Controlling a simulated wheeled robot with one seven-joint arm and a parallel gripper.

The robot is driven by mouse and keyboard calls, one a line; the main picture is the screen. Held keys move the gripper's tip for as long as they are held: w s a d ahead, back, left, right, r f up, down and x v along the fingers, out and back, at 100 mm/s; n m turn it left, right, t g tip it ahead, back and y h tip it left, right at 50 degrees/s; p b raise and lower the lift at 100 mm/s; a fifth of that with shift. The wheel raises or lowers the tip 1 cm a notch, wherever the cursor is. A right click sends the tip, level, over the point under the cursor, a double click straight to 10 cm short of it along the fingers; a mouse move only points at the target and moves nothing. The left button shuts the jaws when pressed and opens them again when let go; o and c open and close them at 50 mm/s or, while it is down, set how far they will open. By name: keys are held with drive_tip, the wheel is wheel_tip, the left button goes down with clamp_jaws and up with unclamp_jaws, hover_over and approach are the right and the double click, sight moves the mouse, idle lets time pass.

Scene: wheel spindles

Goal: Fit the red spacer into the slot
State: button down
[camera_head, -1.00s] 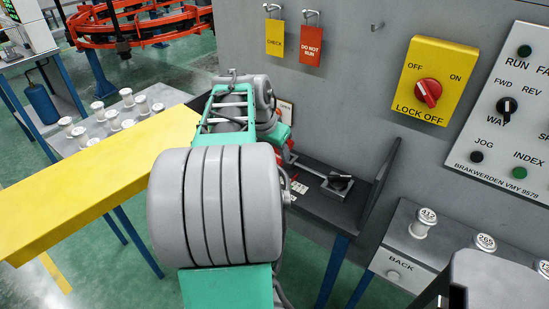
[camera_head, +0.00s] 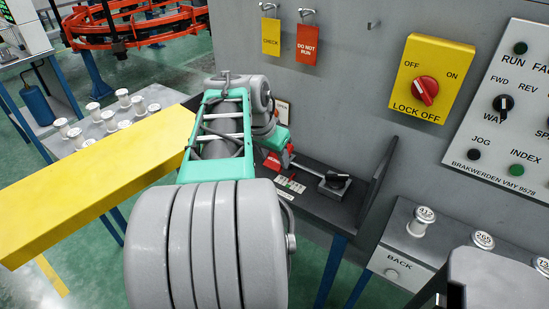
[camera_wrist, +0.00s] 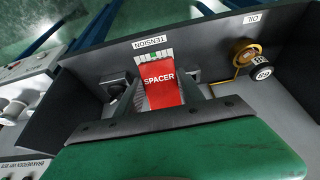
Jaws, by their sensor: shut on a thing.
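The red spacer (camera_wrist: 160,92), lettered SPACER, sits between the two fingers of my gripper (camera_wrist: 159,84) in the wrist view. My gripper is shut on it. The spacer's far end is close to a small white plate with green marks (camera_wrist: 155,57), below the TENSION label (camera_wrist: 150,43). In the head view a bit of red (camera_head: 272,163) shows at the end of my arm, above the grey shelf of the machine, left of a white strip with green marks (camera_head: 290,183). I cannot make out the slot, nor whether the spacer touches anything.
An upright dark side plate (camera_head: 376,190) closes the shelf's right end. A yellow beam (camera_head: 95,185) lies left of my arm. A brass ring (camera_wrist: 245,52) is below the OIL label.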

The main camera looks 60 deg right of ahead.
drive_tip(key=w+d+f, duration=0.1)
drive_tip(key=d+f, duration=0.1)
drive_tip(key=w+d+f, duration=0.2)
drive_tip(key=d+f, duration=0.1)
drive_tip(key=w+d+f, duration=0.1)
drive_tip(key=d+f, duration=0.1)
drive_tip(key=shift+w+d+f, duration=0.2)
drive_tip(key=shift+w+d, duration=0.1)
drive_tip(key=shift+d, duration=0.05)
wheel_tip(320, 180, down, 3)
drive_tip(key=shift+w+d+r, duration=0.1)
drive_tip(key=shift+d, duration=0.05)
drive_tip(key=shift+f, duration=0.35)
drive_tip(key=c, duration=1.2)
unclamp_jaws()
drive_tip(key=o, duration=0.5)
